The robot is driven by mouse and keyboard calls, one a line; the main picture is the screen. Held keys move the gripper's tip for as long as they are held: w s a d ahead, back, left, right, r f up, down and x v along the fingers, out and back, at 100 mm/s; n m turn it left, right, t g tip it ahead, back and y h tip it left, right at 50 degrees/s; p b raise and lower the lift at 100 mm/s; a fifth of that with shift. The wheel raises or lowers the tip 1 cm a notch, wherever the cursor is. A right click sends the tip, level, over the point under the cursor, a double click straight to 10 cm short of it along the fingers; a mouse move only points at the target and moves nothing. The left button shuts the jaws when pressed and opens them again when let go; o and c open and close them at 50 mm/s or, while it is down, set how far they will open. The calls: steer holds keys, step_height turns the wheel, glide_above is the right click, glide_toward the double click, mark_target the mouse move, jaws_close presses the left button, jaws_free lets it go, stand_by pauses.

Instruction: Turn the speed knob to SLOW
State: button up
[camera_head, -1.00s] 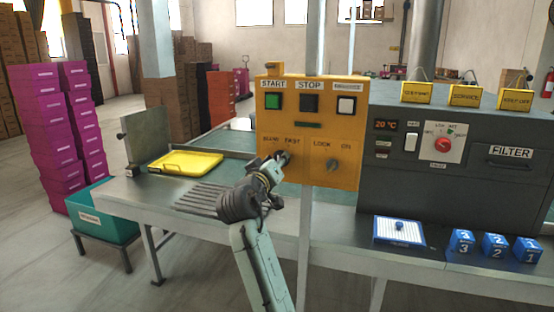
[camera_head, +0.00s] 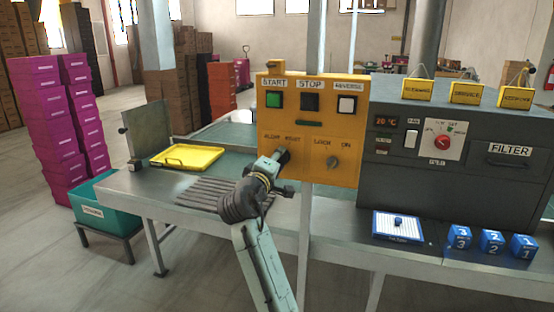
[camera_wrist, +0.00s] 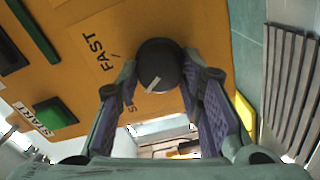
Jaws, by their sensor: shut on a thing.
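The speed knob (camera_wrist: 160,65) is round and black with a short white mark, on the yellow control panel (camera_head: 340,120). My gripper (camera_wrist: 160,72) is shut on it, one purple-padded finger on each side. The FAST label (camera_wrist: 94,52) is beside the knob in the wrist view, with a small tick near it. The white mark lies on the knob's lower side there, off that tick. In the head view, my gripper (camera_head: 281,156) covers the knob below the SLOW label (camera_head: 271,137).
A second knob (camera_head: 333,162) sits right of my gripper. START (camera_head: 273,100), STOP (camera_head: 310,102) and white (camera_head: 346,104) buttons are above. A yellow tray (camera_head: 187,157) lies on the bench at left. A grey machine (camera_head: 470,180) stands at right.

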stand_by(0.4)
steer(key=o, duration=1.2)
steer(key=shift+c, duration=0.2)
steer(key=shift+s+a, duration=0.1)
steer(key=v, duration=1.2)
